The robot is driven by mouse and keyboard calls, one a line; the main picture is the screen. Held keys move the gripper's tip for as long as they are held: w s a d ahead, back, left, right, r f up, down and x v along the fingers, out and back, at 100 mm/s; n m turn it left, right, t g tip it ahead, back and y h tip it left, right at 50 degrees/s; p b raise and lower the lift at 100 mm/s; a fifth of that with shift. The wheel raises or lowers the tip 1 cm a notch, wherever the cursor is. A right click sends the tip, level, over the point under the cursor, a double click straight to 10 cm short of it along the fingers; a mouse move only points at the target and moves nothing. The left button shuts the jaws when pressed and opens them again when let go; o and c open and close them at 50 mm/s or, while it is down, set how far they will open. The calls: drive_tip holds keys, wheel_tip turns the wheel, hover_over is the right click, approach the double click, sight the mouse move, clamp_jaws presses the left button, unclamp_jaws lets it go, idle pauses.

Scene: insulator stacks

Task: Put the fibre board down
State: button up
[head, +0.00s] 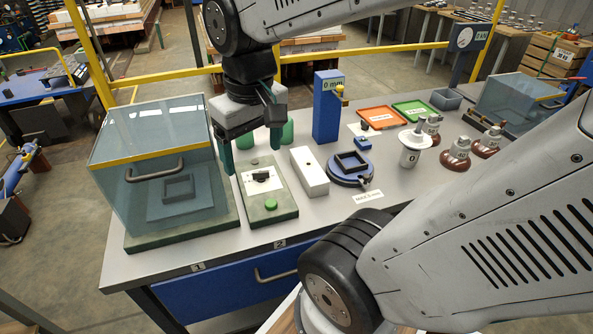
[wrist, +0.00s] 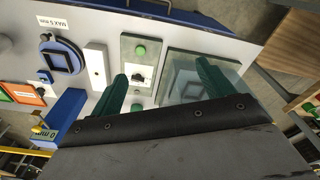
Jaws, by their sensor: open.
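My gripper (head: 252,158) is open, its two green fingers apart with nothing between them. It hangs above the back of a flat greenish panel (head: 286,208) that has a white label, a small black part and a green button. In the wrist view the gripper (wrist: 162,74) also shows empty, with the panel (wrist: 129,56) beyond the fingers. I cannot pick out a piece that is surely the fibre board. The arm hides part of the bench behind the gripper.
A glass-walled case (head: 153,165) stands left of the panel. Right of it are a white block (head: 310,171), a blue gauge post (head: 328,108) and a round blue fixture (head: 350,170). Red (head: 381,117) and green (head: 415,109) trays and brown insulators (head: 456,155) stand farther right.

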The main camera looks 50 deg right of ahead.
drive_tip(key=w+d+f+m, duration=0.2)
drive_tip(key=w+d+f, duration=0.1)
drive_tip(key=w+d, duration=0.3)
drive_tip(key=m+g, duration=0.1)
drive_tip(key=m, duration=0.2)
hover_over(308, 165)
wheel_tip(308, 165, down, 14)
wheel_tip(308, 165, down, 8)
drive_tip(key=shift+s+a+f, duration=0.1)
drive_tip(key=shift+s, duration=0.05)
drive_tip(key=c, duration=1.2)
drive_tip(key=shift+c, duration=0.2)
drive_tip(key=shift+r, duration=0.25)
